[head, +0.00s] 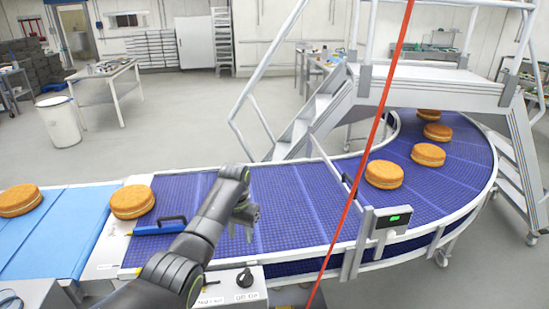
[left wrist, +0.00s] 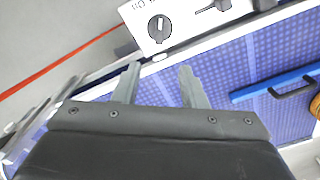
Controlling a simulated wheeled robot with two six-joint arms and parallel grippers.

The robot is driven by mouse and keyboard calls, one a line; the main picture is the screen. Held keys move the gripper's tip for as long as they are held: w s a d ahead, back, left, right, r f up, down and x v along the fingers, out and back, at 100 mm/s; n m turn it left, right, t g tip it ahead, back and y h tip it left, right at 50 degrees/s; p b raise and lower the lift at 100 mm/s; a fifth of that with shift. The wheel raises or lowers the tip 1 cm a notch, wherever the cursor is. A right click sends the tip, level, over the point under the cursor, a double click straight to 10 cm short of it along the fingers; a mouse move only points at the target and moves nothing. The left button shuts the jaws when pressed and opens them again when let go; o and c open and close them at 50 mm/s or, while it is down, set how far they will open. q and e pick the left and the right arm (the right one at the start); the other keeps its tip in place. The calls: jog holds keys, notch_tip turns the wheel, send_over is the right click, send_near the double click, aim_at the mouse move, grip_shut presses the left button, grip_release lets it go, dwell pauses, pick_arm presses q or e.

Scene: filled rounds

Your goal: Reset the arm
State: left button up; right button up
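My left arm reaches in from the bottom of the head view, and its gripper (head: 246,222) hangs over the blue conveyor belt. In the left wrist view the two fingers of this gripper (left wrist: 160,82) stand apart with nothing between them. Beyond them are the belt surface and a white control box (left wrist: 185,22) with a black knob. My right gripper is not in view.
A filled round cake (head: 132,201) sits at the belt's left end beside a blue-handled tool (head: 160,228). Another cake (head: 18,200) lies on the light blue belt (head: 60,225). Several cakes (head: 384,174) are on the curve. A grey post (head: 357,243) holds a display.

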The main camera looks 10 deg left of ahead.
pick_arm(q)
jog(key=s+a+f+n+t, duration=0.1)
jog(key=s+a+f, duration=0.5)
jog(key=s, duration=0.4)
jog(key=s+a+f+n+t, duration=0.1)
jog(key=s+a+f, duration=0.3)
jog(key=s+f, duration=0.6)
jog(key=s+a+r+n+t+y, duration=0.15)
jog(key=s+r, duration=0.25)
jog(key=s, duration=0.8)
jog(key=s+a+r+y, duration=0.1)
jog(key=s+a+r, duration=0.3)
jog(key=s, duration=0.9)
notch_tip(320, 180, down, 34)
jog(key=r+g+h+b, duration=0.1)
jog(key=b, duration=0.7)
jog(key=s+f+b, duration=0.3)
jog(key=s+f, duration=0.4)
jog(key=f, duration=0.3)
jog(key=s+d+f+g+b, duration=0.1)
jog(key=s+f+b, duration=0.2)
jog(key=s+f, duration=0.4)
notch_tip(320, 180, down, 4)
jog(key=shift+s+f, duration=0.25)
jog(key=shift+s, duration=0.15)
